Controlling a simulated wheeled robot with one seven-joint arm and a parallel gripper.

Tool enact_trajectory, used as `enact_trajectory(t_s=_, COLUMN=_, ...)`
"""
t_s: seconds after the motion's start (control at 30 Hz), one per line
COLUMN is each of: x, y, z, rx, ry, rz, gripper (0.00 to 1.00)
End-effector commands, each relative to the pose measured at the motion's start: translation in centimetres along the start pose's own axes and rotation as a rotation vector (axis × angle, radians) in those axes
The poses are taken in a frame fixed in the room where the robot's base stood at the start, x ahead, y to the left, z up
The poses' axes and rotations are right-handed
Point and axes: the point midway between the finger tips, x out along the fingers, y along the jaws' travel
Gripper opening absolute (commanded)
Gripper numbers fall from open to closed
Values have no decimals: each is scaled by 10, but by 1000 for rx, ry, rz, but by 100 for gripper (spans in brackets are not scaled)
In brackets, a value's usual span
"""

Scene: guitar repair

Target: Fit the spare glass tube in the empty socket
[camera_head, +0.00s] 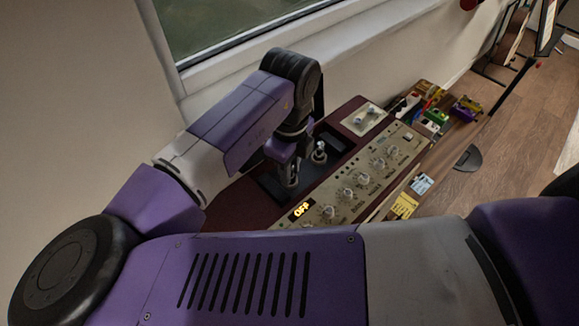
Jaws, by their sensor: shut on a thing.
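My gripper (287,160) points down over the dark recess (334,138) in the top of the dark red amplifier (245,202). It is shut on what looks like the spare glass tube (290,179), which shows just below the fingers, low in the recess. Another tube (320,152) stands upright in the recess, just right of my gripper. The empty socket is not visible, and I cannot tell whether the held tube touches one.
The knob panel (365,177) runs along the front, with a lit OFF display (301,210). A window (235,25) and wall are behind.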

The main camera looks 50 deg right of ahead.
Motion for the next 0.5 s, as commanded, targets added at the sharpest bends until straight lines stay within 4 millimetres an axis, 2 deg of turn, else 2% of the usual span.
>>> enact_trajectory(t_s=0.43, x=4, y=0, z=0, rx=0, ry=0, rz=0, gripper=1)
enact_trajectory(t_s=0.47, x=4, y=0, z=0, rx=0, ry=0, rz=0, gripper=29)
enact_trajectory(t_s=0.5, x=4, y=0, z=0, rx=0, ry=0, rz=0, gripper=37)
